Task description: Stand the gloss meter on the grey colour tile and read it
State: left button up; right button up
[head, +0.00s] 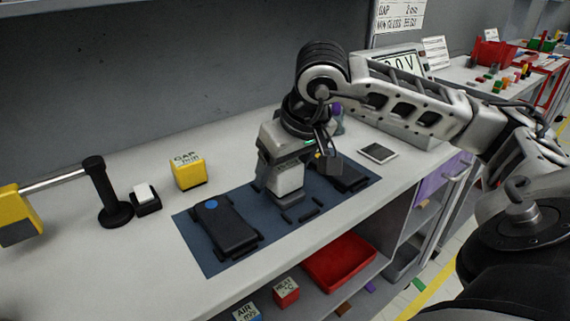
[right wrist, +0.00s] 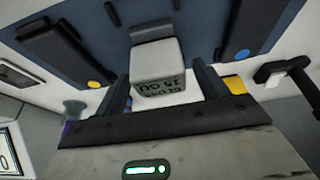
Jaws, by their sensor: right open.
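The gloss meter (right wrist: 158,66), a pale block with dark lettering, stands upright on the blue mat between my right gripper's fingers. In the head view the meter (head: 287,184) shows below the gripper body. My right gripper (right wrist: 162,88) is open, with one finger on each side of the meter; contact is not clear. In the head view my right gripper (head: 284,164) points down over the mat. The grey colour tile (head: 377,153) appears to be the flat grey square in a pale frame, lying on the bench right of the mat. My left gripper is out of view.
Dark modules with a blue dot (head: 212,206) and a yellow dot (head: 344,174) flank the meter on the blue mat (head: 200,253). A yellow cube (head: 188,172), black post (head: 106,192) and small white pad stand left. A display (head: 405,62) stands behind my arm.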

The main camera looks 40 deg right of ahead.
jog(key=shift+r, duration=0.5)
pick_arm(q)
jog(key=p, duration=0.2)
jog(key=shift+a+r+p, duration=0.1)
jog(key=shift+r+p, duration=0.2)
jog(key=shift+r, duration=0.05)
pick_arm(e)
jog(key=v, duration=1.1)
jog(key=shift+s, duration=0.15)
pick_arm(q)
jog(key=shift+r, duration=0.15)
pick_arm(e)
jog(key=shift+a+r, duration=0.1)
jog(key=shift+r, duration=0.05)
